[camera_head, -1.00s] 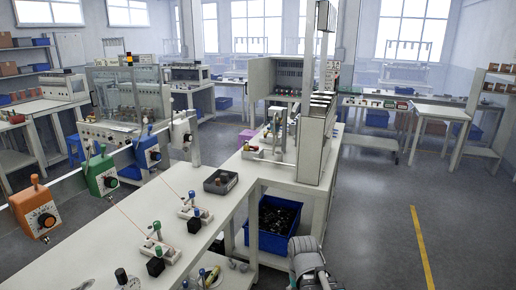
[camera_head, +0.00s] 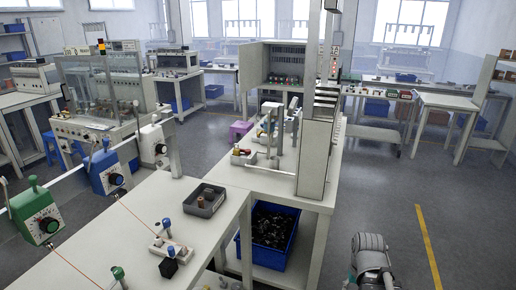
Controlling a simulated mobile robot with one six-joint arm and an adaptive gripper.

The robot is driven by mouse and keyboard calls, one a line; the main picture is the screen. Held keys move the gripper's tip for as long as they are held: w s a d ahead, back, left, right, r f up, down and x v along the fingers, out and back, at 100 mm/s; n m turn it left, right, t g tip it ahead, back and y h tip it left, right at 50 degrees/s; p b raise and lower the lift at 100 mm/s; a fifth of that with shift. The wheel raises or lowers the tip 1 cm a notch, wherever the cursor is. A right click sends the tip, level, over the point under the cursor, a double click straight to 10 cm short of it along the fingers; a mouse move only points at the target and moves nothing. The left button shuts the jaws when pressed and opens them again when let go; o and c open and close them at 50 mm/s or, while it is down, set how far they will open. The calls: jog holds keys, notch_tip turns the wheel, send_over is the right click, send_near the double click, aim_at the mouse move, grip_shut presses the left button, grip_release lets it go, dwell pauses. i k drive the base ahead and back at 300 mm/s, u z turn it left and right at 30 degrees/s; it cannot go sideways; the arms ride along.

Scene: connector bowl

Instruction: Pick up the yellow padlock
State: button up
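I cannot make out a yellow padlock for certain. A small red and yellow item (camera_head: 240,152) stands on the far bench, too small to identify. A part of my own arm shows at the bottom right, beside the bench. My gripper itself is not visible.
A long white bench (camera_head: 130,215) runs along the left, with a dark grey tray (camera_head: 205,200) and a switch block (camera_head: 170,247) on it. A blue bin (camera_head: 270,235) of dark parts sits under the far bench. A grey panel stack (camera_head: 316,150) stands on that bench.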

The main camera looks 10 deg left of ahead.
aim_at(236, 153)
jog(key=i, duration=1.1)
jog(key=u, duration=0.35)
